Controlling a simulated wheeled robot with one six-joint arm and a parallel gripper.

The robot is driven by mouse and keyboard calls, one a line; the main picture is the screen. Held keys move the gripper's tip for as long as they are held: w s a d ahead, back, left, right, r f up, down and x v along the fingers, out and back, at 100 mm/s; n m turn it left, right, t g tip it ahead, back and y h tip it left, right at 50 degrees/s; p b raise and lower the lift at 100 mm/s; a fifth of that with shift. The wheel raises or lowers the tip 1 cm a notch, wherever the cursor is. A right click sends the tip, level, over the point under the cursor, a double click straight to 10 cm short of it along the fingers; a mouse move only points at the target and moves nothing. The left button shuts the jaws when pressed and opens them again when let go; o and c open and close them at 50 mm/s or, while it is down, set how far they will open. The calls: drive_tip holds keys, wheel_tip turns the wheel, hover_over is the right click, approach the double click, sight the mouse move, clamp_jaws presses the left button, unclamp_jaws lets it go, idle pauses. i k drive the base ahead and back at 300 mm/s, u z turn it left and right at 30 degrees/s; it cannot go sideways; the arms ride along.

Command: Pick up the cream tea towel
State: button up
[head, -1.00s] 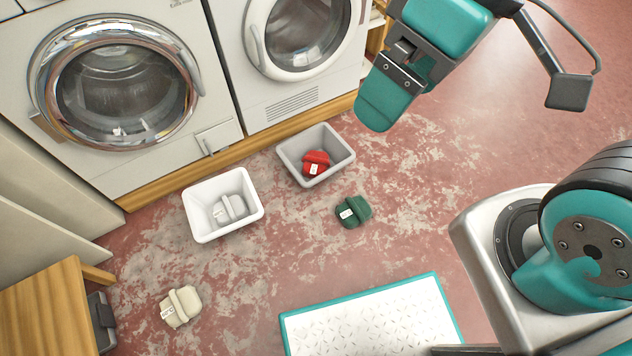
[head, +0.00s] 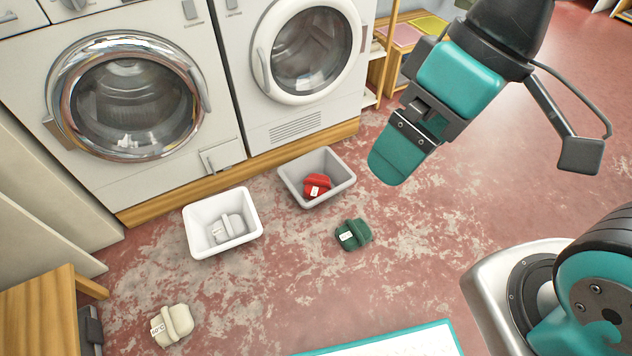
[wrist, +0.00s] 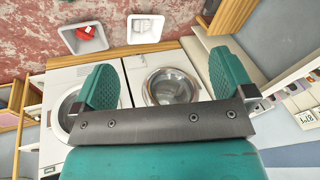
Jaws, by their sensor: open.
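The cream tea towel (head: 172,324) is a small folded bundle with a white tag. It lies on the floor at the lower left of the head view, apart from the other bundles. My gripper (head: 398,160) is in the air at the upper right of the head view, well away from it. In the wrist view my gripper (wrist: 165,88) shows two teal fingers spread wide with nothing between them. The cream towel is not seen in the wrist view.
A white bin (head: 222,222) holds a pale bundle; a grey bin (head: 316,178) holds a red bundle (head: 317,186). A green bundle (head: 353,235) lies on the floor. Two machines (head: 130,105) stand behind. A wooden piece (head: 40,310) is at lower left.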

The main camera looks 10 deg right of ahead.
sight(175, 322)
drive_tip(key=u, duration=0.9)
drive_tip(key=k, duration=0.45)
drive_tip(key=u, duration=0.7)
drive_tip(key=i, duration=0.5)
drive_tip(key=z, duration=0.05)
drive_tip(key=k, duration=0.55)
drive_tip(key=u, duration=0.8)
drive_tip(key=i, duration=1.15)
drive_tip(key=z, duration=0.9)
drive_tip(key=i, duration=0.25)
drive_tip(key=z, duration=0.25)
